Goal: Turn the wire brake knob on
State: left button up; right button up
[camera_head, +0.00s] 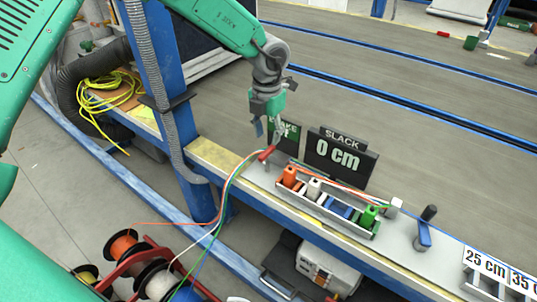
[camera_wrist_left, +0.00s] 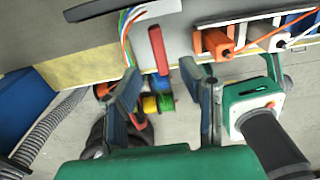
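The wire brake knob is a red bar-shaped handle (camera_head: 267,153) near the left end of the grey bench, beside the colored wires. It also shows in the left wrist view as a red bar (camera_wrist_left: 157,50). My left gripper (camera_head: 268,132) is above it, pointing down. In the left wrist view, the fingers (camera_wrist_left: 163,85) are spread apart with nothing between them, and the red bar appears just beyond and between the tips. I cannot tell whether a finger touches it. My right gripper is not in view.
A "SLACK 0 cm" sign (camera_head: 340,158) and a smaller dark sign stand close behind the knob. A rack with orange, white, blue and green pieces (camera_head: 325,215) lies to the right. A blue crank (camera_head: 423,236) stands further right. A blue post (camera_head: 165,100) rises to the left.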

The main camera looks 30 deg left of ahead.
aim_at(267, 151)
pick_arm(q)
notch_tip(267, 151, down, 6)
jog(key=shift+r+b, duration=0.1)
jog(key=shift+b, duration=0.75)
grip_shut()
